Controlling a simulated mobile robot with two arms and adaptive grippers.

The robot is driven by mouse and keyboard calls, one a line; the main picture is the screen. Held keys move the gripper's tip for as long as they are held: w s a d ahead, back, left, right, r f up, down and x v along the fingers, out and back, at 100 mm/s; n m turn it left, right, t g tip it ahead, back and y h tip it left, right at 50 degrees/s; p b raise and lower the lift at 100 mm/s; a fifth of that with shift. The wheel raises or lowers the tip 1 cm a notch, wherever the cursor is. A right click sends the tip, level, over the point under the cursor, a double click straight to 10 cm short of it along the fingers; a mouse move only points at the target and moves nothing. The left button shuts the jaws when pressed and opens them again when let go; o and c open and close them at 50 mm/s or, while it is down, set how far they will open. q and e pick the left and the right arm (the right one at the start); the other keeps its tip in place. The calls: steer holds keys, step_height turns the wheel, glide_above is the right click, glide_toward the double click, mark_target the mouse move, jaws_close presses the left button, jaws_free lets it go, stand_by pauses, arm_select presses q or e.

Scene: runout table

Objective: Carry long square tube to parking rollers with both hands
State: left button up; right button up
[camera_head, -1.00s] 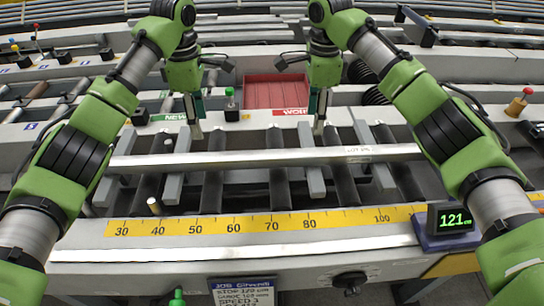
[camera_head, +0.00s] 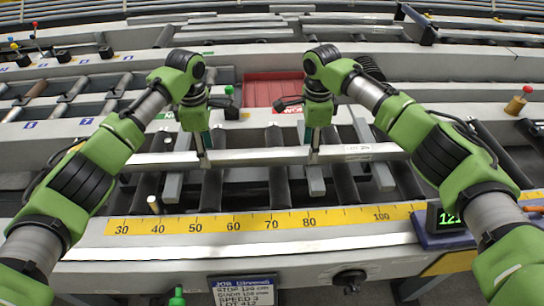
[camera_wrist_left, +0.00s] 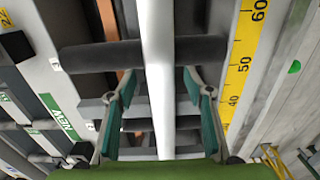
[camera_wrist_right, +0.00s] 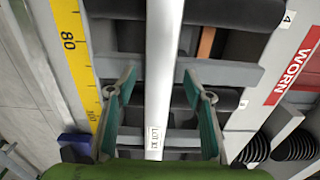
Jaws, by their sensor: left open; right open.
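The long square tube (camera_head: 255,157) is a pale metal bar lying left to right across the dark rollers. It bears a small white label near its right end, which also shows in the right wrist view. My left gripper (camera_head: 204,160) points down at the tube left of its middle. In the left wrist view its teal fingers (camera_wrist_left: 160,90) are open on either side of the tube (camera_wrist_left: 158,50). My right gripper (camera_head: 314,157) points down at the tube further right. In the right wrist view its fingers (camera_wrist_right: 162,95) are open, astride the tube (camera_wrist_right: 163,60).
A yellow centimetre scale (camera_head: 265,222) runs along the front edge. A digital readout (camera_head: 446,218) stands at front right, partly behind my right arm. A red bin (camera_head: 268,90) lies behind the rollers. A short pale peg (camera_head: 154,204) stands at front left.

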arm_select(q)
steer(key=shift+f, duration=1.25)
arm_select(e)
steer(key=shift+f, duration=1.3)
arm_select(q)
steer(key=shift+c, duration=0.3)
arm_select(e)
steer(key=shift+c, duration=0.3)
arm_select(q)
jaws_close()
arm_select(e)
jaws_close()
arm_select(q)
steer(key=shift+r, duration=0.1)
arm_select(e)
steer(key=shift+r, duration=0.15)
